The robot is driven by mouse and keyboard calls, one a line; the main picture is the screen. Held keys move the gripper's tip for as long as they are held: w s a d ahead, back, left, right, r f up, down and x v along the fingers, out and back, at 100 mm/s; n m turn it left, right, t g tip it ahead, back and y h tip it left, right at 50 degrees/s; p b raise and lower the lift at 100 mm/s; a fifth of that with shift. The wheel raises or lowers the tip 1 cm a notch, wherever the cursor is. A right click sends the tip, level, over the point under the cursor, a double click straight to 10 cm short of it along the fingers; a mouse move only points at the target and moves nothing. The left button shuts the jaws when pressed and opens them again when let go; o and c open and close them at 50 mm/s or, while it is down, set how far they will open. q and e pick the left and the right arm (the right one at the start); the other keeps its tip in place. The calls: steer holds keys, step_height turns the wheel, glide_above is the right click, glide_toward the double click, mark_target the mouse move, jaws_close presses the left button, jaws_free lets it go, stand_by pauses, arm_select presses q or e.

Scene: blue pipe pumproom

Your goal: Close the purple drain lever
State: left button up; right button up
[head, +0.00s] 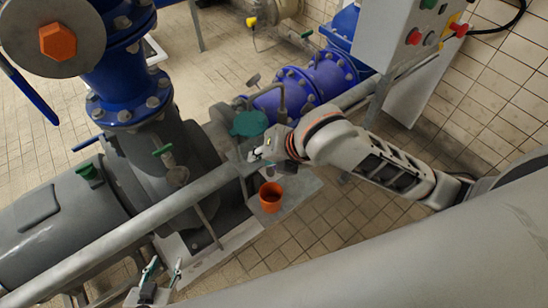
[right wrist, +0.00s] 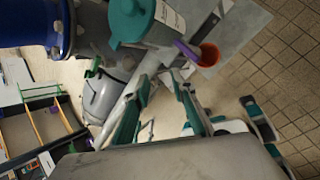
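The purple drain lever (right wrist: 187,50) shows in the right wrist view, just past my right gripper's fingertips and beside the rim of an orange cup (right wrist: 208,54). I cannot make the lever out in the head view, where my right gripper (head: 254,157) is close above and left of the same cup (head: 271,198). In the right wrist view the two fingers of the right gripper (right wrist: 163,80) stand apart with nothing between them. The lever appears apart from them. My left gripper (head: 164,271) is at the lower left of the head view, fingers spread and empty.
A grey rail pipe (head: 150,221) runs diagonally in front of the pump. A teal cap (head: 249,123) stands beside the right gripper. A large grey pipe (head: 400,260) fills the lower right. A control box with buttons (head: 400,35) is at upper right. Tiled floor lies open on the right.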

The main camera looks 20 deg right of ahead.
steer(key=d+n+g+h, duration=0.2)
steer(key=d+n, duration=0.3)
steer(key=n, duration=0.3)
steer(key=x, duration=0.7)
steer(key=shift+w+a+f, duration=0.1)
steer(key=shift+w, duration=0.1)
jaws_close()
